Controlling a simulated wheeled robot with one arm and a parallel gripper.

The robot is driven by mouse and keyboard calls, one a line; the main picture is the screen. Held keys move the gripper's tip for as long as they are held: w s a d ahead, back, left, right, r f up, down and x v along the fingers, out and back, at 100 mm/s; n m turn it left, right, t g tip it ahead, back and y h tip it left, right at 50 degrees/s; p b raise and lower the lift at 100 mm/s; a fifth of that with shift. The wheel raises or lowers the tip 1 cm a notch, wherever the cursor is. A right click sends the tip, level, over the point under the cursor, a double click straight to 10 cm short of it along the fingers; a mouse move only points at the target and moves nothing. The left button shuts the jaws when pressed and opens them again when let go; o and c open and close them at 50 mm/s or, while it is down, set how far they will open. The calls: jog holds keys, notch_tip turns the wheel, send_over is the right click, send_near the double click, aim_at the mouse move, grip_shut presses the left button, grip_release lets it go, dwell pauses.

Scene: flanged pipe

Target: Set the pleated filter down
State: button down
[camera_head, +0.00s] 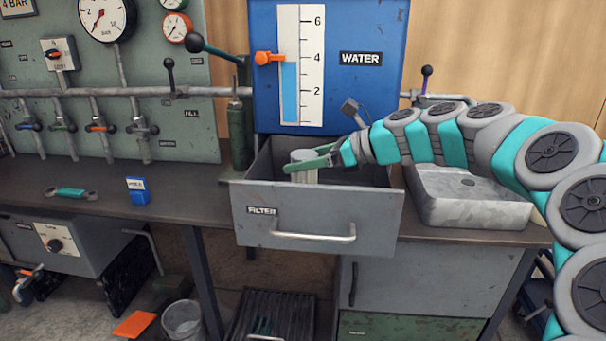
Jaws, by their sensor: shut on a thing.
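The pleated filter (304,177) is a pale grey cylinder. It stands roughly upright inside the open drawer labelled FILTER (322,219), at the drawer's left half. My gripper (308,164), with green fingers, reaches in from the right and is shut on the filter near its upper part. The filter's lower end is hidden behind the drawer front, so I cannot tell whether it touches the drawer floor.
The blue WATER tank (380,25) with its gauge stands behind the drawer. A grey sink (470,205) is to the right. The drawer's right half looks empty.

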aim_at(303, 175)
jog(key=shift+f, duration=1.35)
jog(key=shift+f, duration=0.55)
grip_release()
jog(key=shift+f, duration=0.15)
jog(key=shift+r, duration=0.35)
jog(key=v, duration=1.2)
jog(key=shift+r, duration=0.4)
